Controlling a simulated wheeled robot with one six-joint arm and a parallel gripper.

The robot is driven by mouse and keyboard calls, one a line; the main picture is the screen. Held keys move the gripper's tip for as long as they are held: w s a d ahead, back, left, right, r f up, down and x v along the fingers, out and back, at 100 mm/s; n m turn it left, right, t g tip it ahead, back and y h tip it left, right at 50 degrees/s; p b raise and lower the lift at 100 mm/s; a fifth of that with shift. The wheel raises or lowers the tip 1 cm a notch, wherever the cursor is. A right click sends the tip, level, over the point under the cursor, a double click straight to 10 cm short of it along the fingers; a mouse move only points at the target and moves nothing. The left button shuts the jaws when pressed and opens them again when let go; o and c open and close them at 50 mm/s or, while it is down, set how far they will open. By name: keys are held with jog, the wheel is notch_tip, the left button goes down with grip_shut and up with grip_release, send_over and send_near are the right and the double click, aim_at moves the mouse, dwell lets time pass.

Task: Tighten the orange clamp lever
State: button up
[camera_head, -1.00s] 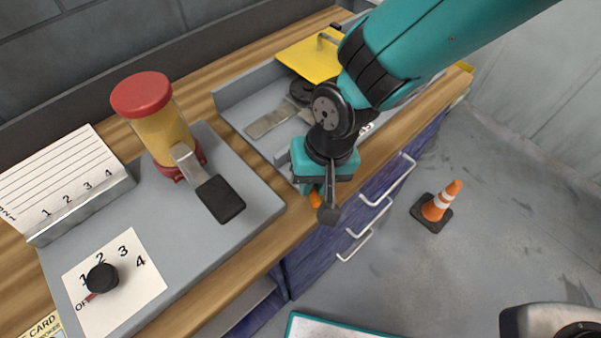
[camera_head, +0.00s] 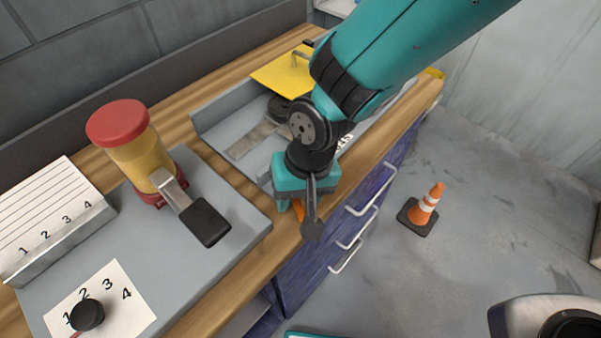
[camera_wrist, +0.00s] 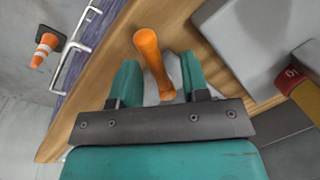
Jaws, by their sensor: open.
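The orange clamp lever (camera_wrist: 152,60) stands out between the two teal fingers of my gripper (camera_wrist: 157,78) in the wrist view. Its outer end reaches past the fingertips, and there is a gap between the lever and at least the left finger. In the head view, my gripper (camera_head: 291,206) points down at the front edge of the table. A small part of the orange lever (camera_head: 298,209) shows there beside the fingers. My gripper is open around the lever. The lever's base is mostly hidden by my gripper.
A grey tray (camera_head: 210,115) with a yellow lid (camera_head: 285,76) lies behind my gripper. A red-capped jar (camera_head: 135,150) with a black-ended handle stands left, near a black dial (camera_head: 87,314). Drawer handles (camera_head: 350,255) jut from the bench front. A traffic cone (camera_head: 428,205) stands on the floor.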

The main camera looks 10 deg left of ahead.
jog(key=w+d+r+b, duration=0.1)
jog(key=d+r, duration=0.2)
jog(key=r, duration=1.3)
jog(key=shift+r, duration=0.4)
jog(key=s+d+r+n+y, duration=0.1)
jog(key=s+d, duration=0.2)
jog(key=d, duration=0.5)
jog(key=s+d+r+n+y, duration=0.1)
jog(key=s+d, duration=0.3)
jog(key=d, duration=0.4)
jog(key=shift+d+r+n+t, duration=0.25)
jog(key=shift+r+n+t, duration=0.15)
